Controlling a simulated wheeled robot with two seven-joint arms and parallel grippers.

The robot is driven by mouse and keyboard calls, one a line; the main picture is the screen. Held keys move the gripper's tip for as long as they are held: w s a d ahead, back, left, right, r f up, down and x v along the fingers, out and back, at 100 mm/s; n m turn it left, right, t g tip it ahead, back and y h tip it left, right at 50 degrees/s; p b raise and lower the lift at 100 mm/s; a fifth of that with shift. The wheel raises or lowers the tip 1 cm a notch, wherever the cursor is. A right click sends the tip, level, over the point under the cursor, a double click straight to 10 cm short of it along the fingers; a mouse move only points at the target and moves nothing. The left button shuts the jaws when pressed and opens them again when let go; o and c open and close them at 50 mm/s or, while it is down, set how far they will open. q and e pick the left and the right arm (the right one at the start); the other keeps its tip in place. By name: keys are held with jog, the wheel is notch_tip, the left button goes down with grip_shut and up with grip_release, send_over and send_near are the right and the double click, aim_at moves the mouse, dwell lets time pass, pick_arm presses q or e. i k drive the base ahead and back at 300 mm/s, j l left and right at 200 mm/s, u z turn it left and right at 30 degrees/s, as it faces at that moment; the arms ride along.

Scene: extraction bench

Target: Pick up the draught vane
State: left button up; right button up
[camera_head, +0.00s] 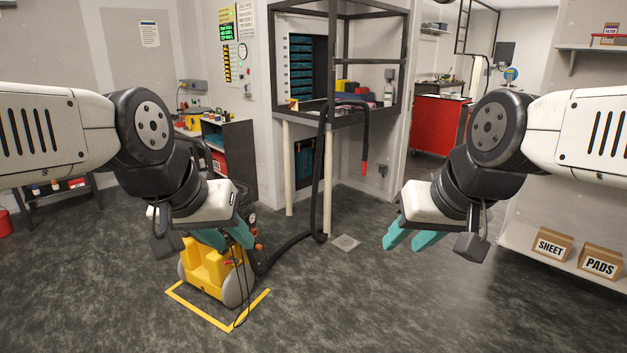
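I cannot make out a draught vane for certain. The extraction bench (345,120) stands ahead, a dark-framed hood on pale legs. Small yellow, red and blue items (350,88) lie at its back, too small to tell apart. My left gripper (235,248) has teal fingers spread apart, with nothing seen between them. It hangs in front of the yellow machine and hides part of it. My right gripper (401,247) also has its teal fingers apart and empty, over open floor. Both are well short of the bench.
A yellow wheeled machine (207,268) stands inside yellow floor tape (200,315). A black hose (292,243) runs from it to the bench. A red cabinet (437,125) is behind. Boxes marked SHEET (552,246) and PADS (600,264) sit on a low right shelf.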

aim_at(289, 101)
jog(key=i+z, duration=0.1)
jog(key=i, duration=0.55)
jog(key=i+z, duration=0.1)
jog(key=i, duration=0.6)
jog(key=i+z, duration=0.15)
jog(key=i, duration=0.5)
jog(key=i+j+z, duration=0.1)
jog(key=i, duration=0.55)
jog(key=i+u, duration=0.3)
jog(key=i, duration=0.4)
jog(key=i+l+u, duration=0.25)
jog(key=i, duration=0.5)
jog(key=i+j+u, duration=0.3)
jog(key=i+u, duration=0.65)
jog(key=i, duration=0.2)
jog(key=i+l+u, duration=0.2)
jog(key=i+u, duration=0.3)
jog(key=i+j+z, duration=0.15)
jog(key=i, duration=0.35)
jog(key=i+j+z, duration=0.1)
jog(key=i, duration=0.45)
jog(key=z, duration=2.15)
